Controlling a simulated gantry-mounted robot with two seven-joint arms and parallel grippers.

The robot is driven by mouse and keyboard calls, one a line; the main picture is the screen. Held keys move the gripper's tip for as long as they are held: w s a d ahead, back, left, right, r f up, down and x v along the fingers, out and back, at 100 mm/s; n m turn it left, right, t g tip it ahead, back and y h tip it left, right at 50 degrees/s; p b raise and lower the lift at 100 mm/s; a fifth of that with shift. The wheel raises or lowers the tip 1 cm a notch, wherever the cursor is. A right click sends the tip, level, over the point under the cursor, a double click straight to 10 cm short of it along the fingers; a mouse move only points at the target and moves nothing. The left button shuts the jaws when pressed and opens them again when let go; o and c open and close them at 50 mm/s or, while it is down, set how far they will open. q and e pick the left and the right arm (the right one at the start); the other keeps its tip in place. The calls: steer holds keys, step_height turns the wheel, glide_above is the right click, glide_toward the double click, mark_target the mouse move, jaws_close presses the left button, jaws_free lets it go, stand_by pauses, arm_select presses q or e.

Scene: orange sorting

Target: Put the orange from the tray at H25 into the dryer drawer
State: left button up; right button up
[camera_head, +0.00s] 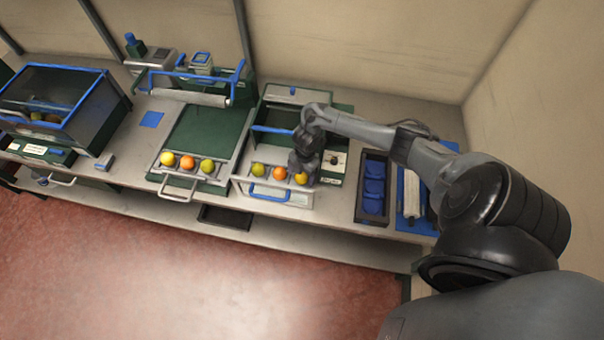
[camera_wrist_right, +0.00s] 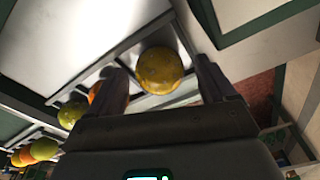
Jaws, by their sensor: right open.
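My right gripper (camera_head: 303,168) is at the right end of an open white drawer with a blue handle (camera_head: 268,191), which looks like the dryer drawer. A yellow-orange fruit (camera_head: 301,179) sits there, and the right wrist view shows this fruit (camera_wrist_right: 159,70) between the spread fingers of the open right gripper (camera_wrist_right: 163,86); I cannot tell contact. Left of it in the drawer are an orange (camera_head: 280,173) and a green-yellow fruit (camera_head: 258,170). The tray to the left (camera_head: 192,187) carries a yellow fruit (camera_head: 167,159), an orange (camera_head: 187,163) and a green fruit (camera_head: 207,166). No H25 label is readable. My left gripper is not in view.
A dark bin with blue items (camera_head: 372,188) stands right of the drawer unit, with a blue tray (camera_head: 414,205) beyond it. A glass-fronted box with a blue frame (camera_head: 52,95) stands at the far left. The bench has bare room around a blue square (camera_head: 151,119).

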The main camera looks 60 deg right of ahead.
step_height(320, 180, up, 12)
steer(key=d+p, duration=0.1)
steer(key=shift+d+p, duration=0.25)
steer(key=shift+p, duration=0.05)
steer(key=shift+s+r, duration=0.1)
stand_by(0.4)
